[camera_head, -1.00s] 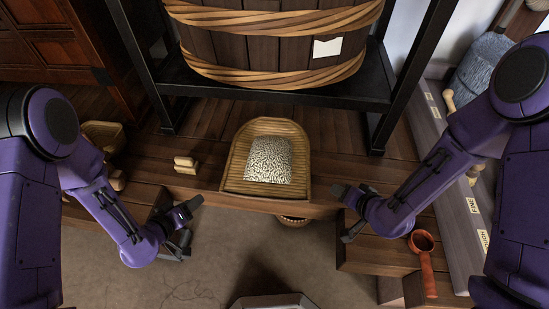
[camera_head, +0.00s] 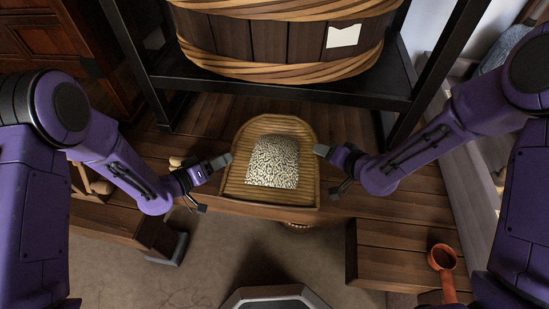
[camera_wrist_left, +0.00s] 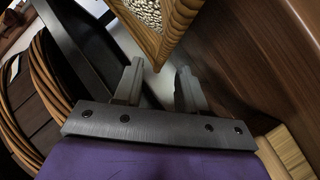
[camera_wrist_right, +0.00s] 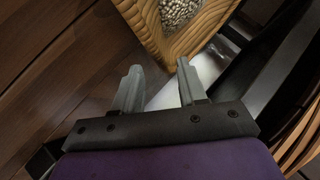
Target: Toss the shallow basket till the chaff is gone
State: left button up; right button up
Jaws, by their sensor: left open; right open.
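The shallow basket (camera_head: 312,160) is woven, tan and scoop-shaped, and lies on the wooden bench in the middle of the head view. A pale speckled heap (camera_head: 273,163) lies in it; I cannot tell grain from chaff. My left gripper (camera_head: 216,168) is open by the basket's left side, and my right gripper (camera_head: 330,165) is open by its right side. In the left wrist view the basket's rim (camera_wrist_left: 172,40) lies just beyond the open fingers. In the right wrist view the rim (camera_wrist_right: 150,35) also lies beyond the open fingers. Neither gripper holds anything.
A large banded wooden tub (camera_head: 280,45) stands on a black frame (camera_head: 290,92) behind the basket. A red-orange ladle (camera_head: 442,258) lies on a wooden block at the right.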

pick_arm(q)
jog(key=x, duration=0.5)
pick_arm(e)
jog(key=x, duration=0.5)
pick_arm(q)
jog(key=shift+a, duration=0.1)
grip_shut()
pick_arm(e)
grip_shut()
